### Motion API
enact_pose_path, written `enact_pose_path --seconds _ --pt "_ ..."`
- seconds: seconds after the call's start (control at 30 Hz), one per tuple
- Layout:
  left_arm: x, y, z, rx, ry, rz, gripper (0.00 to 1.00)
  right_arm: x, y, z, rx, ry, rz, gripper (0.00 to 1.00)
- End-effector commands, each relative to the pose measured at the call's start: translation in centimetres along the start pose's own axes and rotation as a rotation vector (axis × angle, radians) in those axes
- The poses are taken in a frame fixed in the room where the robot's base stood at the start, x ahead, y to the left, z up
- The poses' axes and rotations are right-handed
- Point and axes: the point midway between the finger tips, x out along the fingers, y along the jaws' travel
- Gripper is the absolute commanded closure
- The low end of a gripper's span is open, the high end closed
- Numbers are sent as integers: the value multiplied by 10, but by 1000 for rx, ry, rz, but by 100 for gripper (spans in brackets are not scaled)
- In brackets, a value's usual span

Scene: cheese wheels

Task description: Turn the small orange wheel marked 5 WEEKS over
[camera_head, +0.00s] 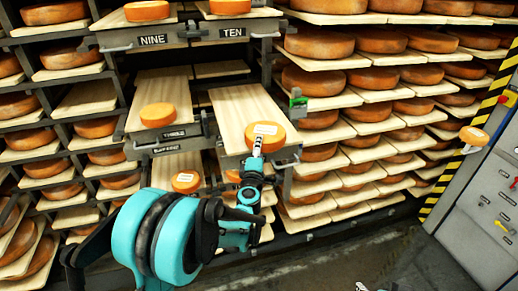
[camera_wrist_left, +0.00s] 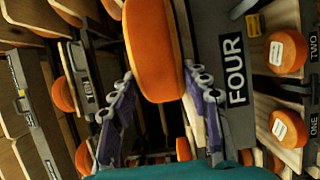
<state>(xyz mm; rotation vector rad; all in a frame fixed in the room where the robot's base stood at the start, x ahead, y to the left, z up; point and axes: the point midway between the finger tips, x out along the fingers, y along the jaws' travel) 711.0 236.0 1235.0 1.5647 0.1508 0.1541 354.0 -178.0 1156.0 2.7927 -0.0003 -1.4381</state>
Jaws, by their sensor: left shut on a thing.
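A small orange wheel with a white label (camera_head: 282,133) is at the front end of the pale board (camera_head: 243,103) in the head view. The label's print is too small to read. My left gripper (camera_head: 258,150) reaches it from the front and is shut on it. In the left wrist view the wheel (camera_wrist_left: 155,50) lies between the two fingers (camera_wrist_left: 160,100), with its orange rim toward the camera and no label showing. FOUR stands on the plate beside it. Small parts at the bottom edge of the head view may be my right gripper (camera_head: 372,288); its jaws cannot be made out.
Another small wheel (camera_head: 158,114) sits on the board to the left, and a labelled one (camera_head: 186,181) sits lower. Boards marked NINE (camera_head: 153,40) and TEN (camera_head: 232,32) are above. Racks of large wheels (camera_head: 313,80) stand close on the right. A grey cabinet (camera_head: 470,215) is far right.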

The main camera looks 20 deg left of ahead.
Motion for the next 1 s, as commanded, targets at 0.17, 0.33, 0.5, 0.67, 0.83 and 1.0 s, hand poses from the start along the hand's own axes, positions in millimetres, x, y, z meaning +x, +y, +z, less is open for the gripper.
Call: enact_pose_path --seconds 0.17,0.33,0.5,0.67,0.83,1.0 --pt "0 -2 0 0 0 0 100 2 0 2 0 0 0 29" --pt "0 -3 0 0 0 0 40 3 0 2 0 0 0 29" --pt "0 -3 0 0 0 0 29 3 0 2 0 0 0 29" --pt "0 -4 0 0 0 0 29 3 0 2 0 0 0 29" --pt "-13 -4 0 0 -1 0 29 3 0 2 0 0 0 29" --pt "-47 -3 0 0 0 0 29 3 0 2 0 0 0 29"
